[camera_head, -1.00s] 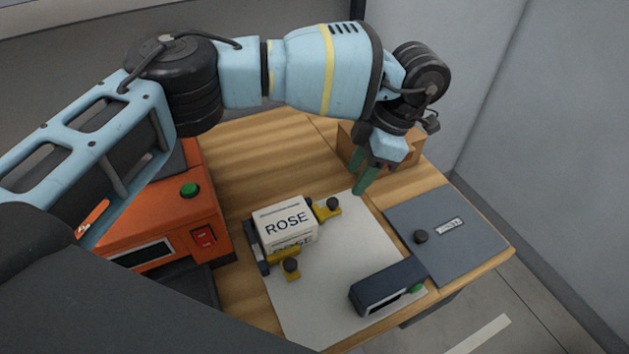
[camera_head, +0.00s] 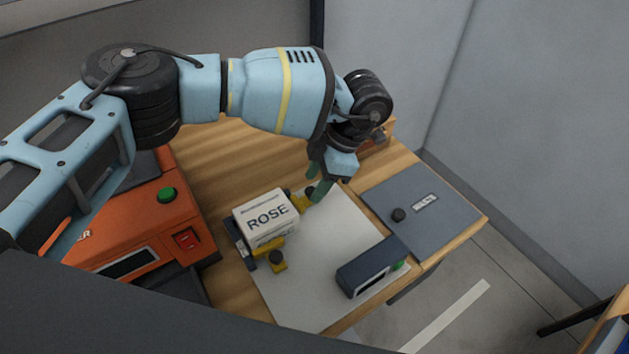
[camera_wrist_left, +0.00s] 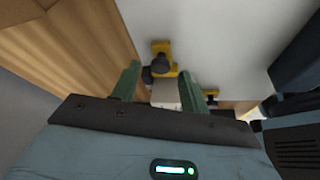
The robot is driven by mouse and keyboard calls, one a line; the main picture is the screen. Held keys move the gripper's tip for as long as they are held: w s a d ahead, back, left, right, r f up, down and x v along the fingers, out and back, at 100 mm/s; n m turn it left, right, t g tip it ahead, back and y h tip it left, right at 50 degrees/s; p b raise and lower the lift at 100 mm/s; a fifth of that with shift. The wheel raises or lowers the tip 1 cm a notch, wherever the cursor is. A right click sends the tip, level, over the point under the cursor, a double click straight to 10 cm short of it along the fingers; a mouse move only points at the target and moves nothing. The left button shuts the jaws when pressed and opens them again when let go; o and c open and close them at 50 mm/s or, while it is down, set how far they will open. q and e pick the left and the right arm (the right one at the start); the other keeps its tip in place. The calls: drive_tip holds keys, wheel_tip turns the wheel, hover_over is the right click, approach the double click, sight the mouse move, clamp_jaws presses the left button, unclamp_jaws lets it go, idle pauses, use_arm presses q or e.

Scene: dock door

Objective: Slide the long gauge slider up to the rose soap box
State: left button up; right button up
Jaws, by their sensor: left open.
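The rose soap box (camera_head: 266,219) is a white carton marked ROSE, standing near the left edge of a white sheet. A yellow slider (camera_head: 299,201) with a dark knob extends from its far right side. It also shows in the left wrist view (camera_wrist_left: 160,47). A second yellow slider with a dark knob (camera_head: 278,265) is on the near side. I cannot tell which slider is the long one. My left gripper (camera_head: 317,187) has green fingers, open, close above the far slider's knob. In the wrist view the fingers (camera_wrist_left: 160,75) stand either side of the carton (camera_wrist_left: 165,94), seen beyond them.
An orange machine (camera_head: 145,235) with a green button stands left. A dark blue device (camera_head: 370,266) sits on the white sheet (camera_head: 310,290) at right. A grey plate (camera_head: 440,222) with a black knob lies at the table's right. A wooden block (camera_head: 378,142) is behind my gripper.

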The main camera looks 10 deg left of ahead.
sight(298, 200)
use_arm(q)
drive_tip(key=shift+s+a+f, duration=0.1)
drive_tip(key=shift+a+f, duration=0.1)
drive_tip(key=shift+f, duration=0.3)
use_arm(e)
drive_tip(key=shift+r, duration=0.1)
use_arm(q)
clamp_jaws()
